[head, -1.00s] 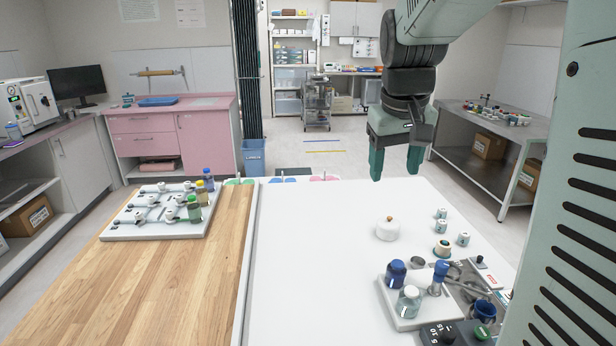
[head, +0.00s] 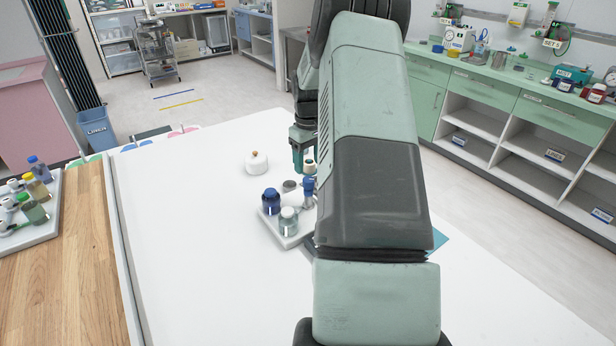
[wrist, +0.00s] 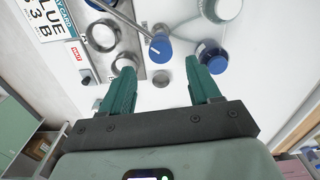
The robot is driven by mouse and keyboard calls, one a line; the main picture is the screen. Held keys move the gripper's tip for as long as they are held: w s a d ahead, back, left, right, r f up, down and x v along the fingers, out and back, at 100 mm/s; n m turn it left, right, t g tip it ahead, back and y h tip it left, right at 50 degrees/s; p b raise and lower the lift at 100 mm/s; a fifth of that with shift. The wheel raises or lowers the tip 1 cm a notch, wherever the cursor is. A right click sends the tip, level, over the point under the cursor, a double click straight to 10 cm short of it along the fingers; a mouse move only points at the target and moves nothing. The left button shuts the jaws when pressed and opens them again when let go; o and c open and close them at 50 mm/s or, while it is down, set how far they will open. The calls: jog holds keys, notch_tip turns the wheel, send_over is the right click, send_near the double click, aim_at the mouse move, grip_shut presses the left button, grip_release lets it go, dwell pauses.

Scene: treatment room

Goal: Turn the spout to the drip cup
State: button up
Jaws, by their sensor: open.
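The spout (wrist: 122,17) is a thin metal rod running to the upper left from a blue knob (wrist: 160,48) in the wrist view. In the head view the blue-topped fitting (head: 308,186) stands at the right of a white tray (head: 268,228), partly behind my arm. Round metal cups (wrist: 101,37) sit on a grey plate left of the knob; I cannot tell which is the drip cup. My gripper (wrist: 155,88) is open and empty, its fingers pointing toward the knob and apart from it. In the head view my gripper (head: 301,150) is partly hidden by my arm.
A white lidded pot (head: 257,164) stands behind. The white tabletop is clear to the left. My arm hides the table's right part.

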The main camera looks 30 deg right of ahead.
aim_at(309, 179)
notch_tip(309, 179, down, 6)
jog(key=shift+c, duration=0.4)
grip_shut()
